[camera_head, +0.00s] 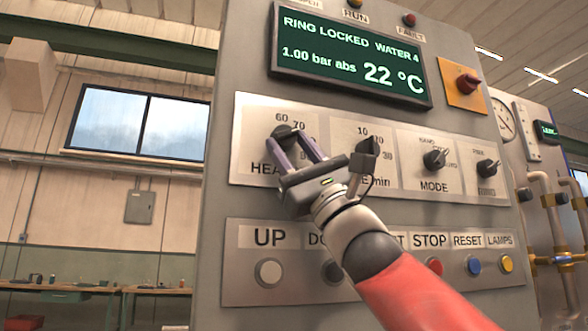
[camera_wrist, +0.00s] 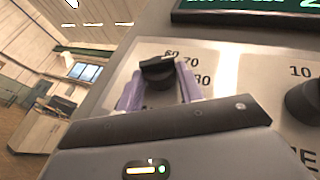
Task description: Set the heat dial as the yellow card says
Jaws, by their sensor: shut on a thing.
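The heat dial (camera_wrist: 158,75) is a black knob on the panel's left, with "60", "70" and "80" printed around its upper right side in the wrist view. It also shows in the head view (camera_head: 285,132), partly covered by my fingers. My gripper (camera_wrist: 160,92) is shut on the heat dial, with one purple finger on each side. It also shows in the head view (camera_head: 294,148). The knob's pointer seems to lie near "60", but I cannot read its exact setting. The lower part of the dial's scale is hidden by my gripper. No yellow card is in view.
The display (camera_head: 350,62) reads RING LOCKED, WATER 4, 1.00 bar abs and 22 °C. Push buttons, including UP (camera_head: 268,272), sit below.

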